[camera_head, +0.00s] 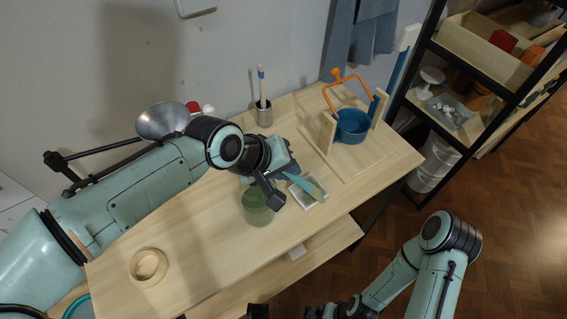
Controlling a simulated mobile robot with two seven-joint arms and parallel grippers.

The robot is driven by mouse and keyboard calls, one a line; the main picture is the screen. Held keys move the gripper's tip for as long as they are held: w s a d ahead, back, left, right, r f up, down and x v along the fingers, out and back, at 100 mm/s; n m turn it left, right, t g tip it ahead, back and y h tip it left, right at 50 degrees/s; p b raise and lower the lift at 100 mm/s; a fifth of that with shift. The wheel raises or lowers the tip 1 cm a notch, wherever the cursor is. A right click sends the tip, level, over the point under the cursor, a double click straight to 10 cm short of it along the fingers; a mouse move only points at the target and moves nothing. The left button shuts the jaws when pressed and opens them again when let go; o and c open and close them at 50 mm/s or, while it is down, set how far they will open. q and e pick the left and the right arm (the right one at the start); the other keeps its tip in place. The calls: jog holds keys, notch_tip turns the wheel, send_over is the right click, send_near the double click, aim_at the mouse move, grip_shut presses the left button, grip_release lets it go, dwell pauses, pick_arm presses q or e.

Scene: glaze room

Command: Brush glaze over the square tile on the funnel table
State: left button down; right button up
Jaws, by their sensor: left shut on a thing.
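The pale square tile (311,204) lies on the wooden table (205,254), right of the green glaze jar (257,215). My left gripper (281,188) is over the table between the jar and the tile. It is shut on a teal brush (304,184), which slants over the tile and hides part of it. I cannot tell whether the brush touches the tile. My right gripper (257,311) shows only in part at the bottom edge.
A blue pot (352,124) with an orange handle stands at the back right of the table. A metal cup (263,115) holds a brush at the back. A tape roll (149,267) lies front left. A black-framed shelf (463,95) stands right.

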pick_arm(q)
notch_tip(320, 180, up, 6)
jog(key=p, duration=0.5)
jog(key=shift+w+r, duration=0.1)
pick_arm(e)
jog(key=r, duration=0.1)
jog(key=w+r, duration=0.1)
jog(key=r, duration=0.1)
jog(key=w+r, duration=0.1)
jog(key=r, duration=0.1)
jog(key=shift+r, duration=0.1)
jog(key=shift+s, duration=0.1)
pick_arm(q)
jog(key=shift+r, duration=0.1)
jog(key=shift+r+p, duration=1)
jog(key=shift+r, duration=0.4)
pick_arm(e)
jog(key=shift+w+r, duration=0.35)
jog(key=shift+r, duration=0.25)
jog(key=shift+w+r, duration=0.35)
jog(key=shift+r, duration=0.25)
jog(key=shift+s, duration=0.1)
